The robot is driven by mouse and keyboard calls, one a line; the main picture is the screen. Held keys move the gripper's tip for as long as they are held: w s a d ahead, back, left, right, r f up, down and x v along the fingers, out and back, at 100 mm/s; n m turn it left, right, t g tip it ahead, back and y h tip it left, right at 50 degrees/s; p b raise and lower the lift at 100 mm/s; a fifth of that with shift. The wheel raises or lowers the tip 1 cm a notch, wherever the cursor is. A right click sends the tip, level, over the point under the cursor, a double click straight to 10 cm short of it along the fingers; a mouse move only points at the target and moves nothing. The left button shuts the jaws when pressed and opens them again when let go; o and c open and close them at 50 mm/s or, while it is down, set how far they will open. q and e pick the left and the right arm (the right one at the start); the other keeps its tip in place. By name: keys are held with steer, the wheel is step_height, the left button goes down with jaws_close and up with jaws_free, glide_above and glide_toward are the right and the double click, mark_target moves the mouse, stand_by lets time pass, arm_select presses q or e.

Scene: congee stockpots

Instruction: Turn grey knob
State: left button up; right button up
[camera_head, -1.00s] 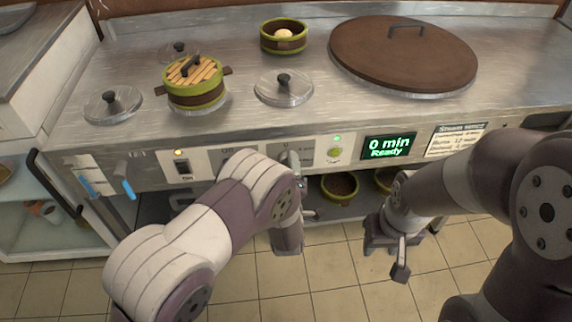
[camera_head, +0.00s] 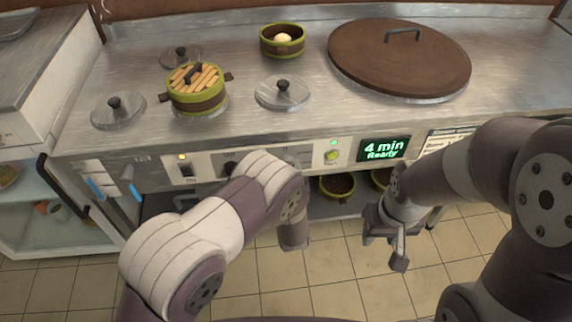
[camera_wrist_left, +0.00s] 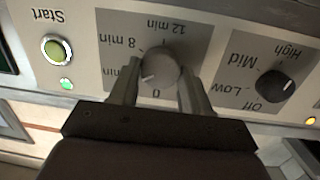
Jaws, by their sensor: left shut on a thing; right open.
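The grey knob (camera_wrist_left: 162,68) sits on a grey dial plate marked 0, 8 min and 12 min, upside down in the left wrist view. Its white pointer mark is toward the lower left, between 0 and 8 min. My left gripper (camera_wrist_left: 158,80) is shut on the knob, one finger on each side. In the head view my left arm hides most of the knob and gripper. The display (camera_head: 384,149) reads "4 min Ready". My right gripper (camera_head: 384,240) is open and empty, in front of the counter.
A dark knob (camera_wrist_left: 275,86) marked Off, Low, Mid, High is beside the dial plate. A green Start button (camera_wrist_left: 57,50) with a lit lamp is on the other side. A steamer (camera_head: 196,98), lids and a large brown cover (camera_head: 400,62) are on the counter.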

arm_select(q)
steer(key=m+p, duration=0.1)
steer(key=m, duration=0.2)
steer(key=m+y+p, duration=0.1)
steer(key=m, duration=0.3)
steer(key=m+y+p, duration=0.1)
steer(key=m, duration=0.2)
steer(key=shift+d+f+m, duration=0.1)
steer(key=shift+d+m, duration=0.15)
steer(key=shift+m, duration=0.05)
stand_by(0.4)
steer(key=o, duration=1.1)
steer(key=shift+c, duration=0.2)
steer(key=p+v, duration=0.2)
steer(key=v, duration=1)
steer(key=shift+s+d+r, duration=0.2)
steer(key=shift+s+r, duration=0.05)
steer(key=shift+s, duration=0.05)
